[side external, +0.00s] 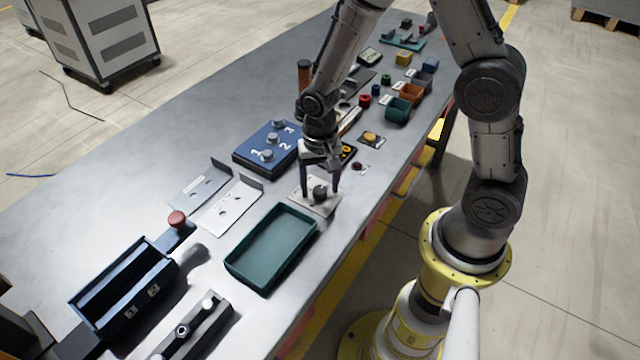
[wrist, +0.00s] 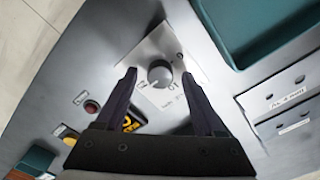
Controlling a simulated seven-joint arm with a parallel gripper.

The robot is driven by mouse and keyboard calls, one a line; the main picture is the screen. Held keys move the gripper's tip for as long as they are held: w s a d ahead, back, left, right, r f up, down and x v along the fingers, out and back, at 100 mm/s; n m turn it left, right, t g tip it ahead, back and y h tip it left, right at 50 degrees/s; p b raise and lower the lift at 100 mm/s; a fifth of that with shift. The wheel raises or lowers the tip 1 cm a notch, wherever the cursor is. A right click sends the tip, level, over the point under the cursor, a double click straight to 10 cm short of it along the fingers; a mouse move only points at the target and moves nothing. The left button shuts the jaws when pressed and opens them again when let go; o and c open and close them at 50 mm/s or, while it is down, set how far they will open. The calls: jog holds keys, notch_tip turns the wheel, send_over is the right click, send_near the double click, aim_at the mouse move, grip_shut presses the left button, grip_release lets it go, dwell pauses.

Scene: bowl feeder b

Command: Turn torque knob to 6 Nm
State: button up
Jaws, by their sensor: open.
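The torque knob (wrist: 159,73) is a round grey knob on a light plate (wrist: 150,45) with small dark markings around it. The markings are too small to read surely. In the side external view the dark knob (side external: 320,191) stands on its plate (side external: 308,205) just behind the green tray. My gripper (wrist: 158,77) is open, pointing down, with one dark finger on each side of the knob. In the side external view my gripper (side external: 320,190) straddles the knob. I cannot tell whether the fingers touch it.
A green tray (side external: 232,268) lies close to the knob plate. A blue numbered panel (side external: 244,162) and bent metal plates (side external: 222,222) stand to the left. A red button (side external: 357,166) and a yellow part (side external: 370,136) sit behind.

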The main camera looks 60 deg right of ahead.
jog(key=shift+f, duration=0.1)
grip_shut()
dwell(0.3)
